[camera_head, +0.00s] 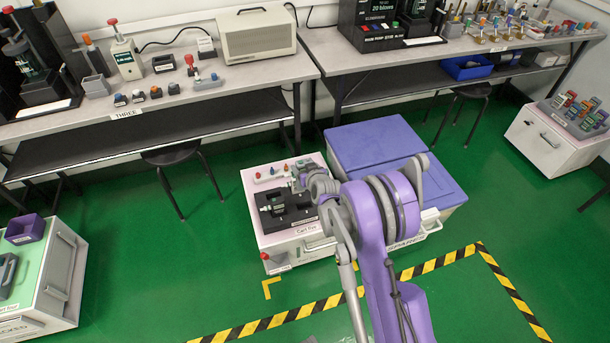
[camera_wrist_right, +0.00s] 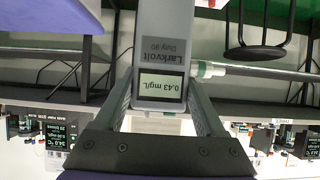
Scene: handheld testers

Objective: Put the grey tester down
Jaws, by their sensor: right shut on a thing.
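The grey tester (camera_wrist_right: 160,85) fills the middle of the right wrist view, with a lit display reading 0.43 mg/L and a Larkvolt label. My right gripper (camera_wrist_right: 162,105) is shut on it, one finger on each side. A thin probe or lead with a pale green end shows beside the tester. In the head view my right gripper (camera_head: 302,169) is small, over the back of a white cart (camera_head: 285,247); my own wrist and forearm hide much of it, and I cannot make out the held tester there. My left gripper is not in view.
A black holder (camera_head: 290,217) with a small device sits on the cart, with several coloured pegs behind. A blue-lidded box (camera_head: 372,150) stands right of the cart. Benches (camera_head: 190,90) run along the back. Stools stand under them; green floor is clear in front.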

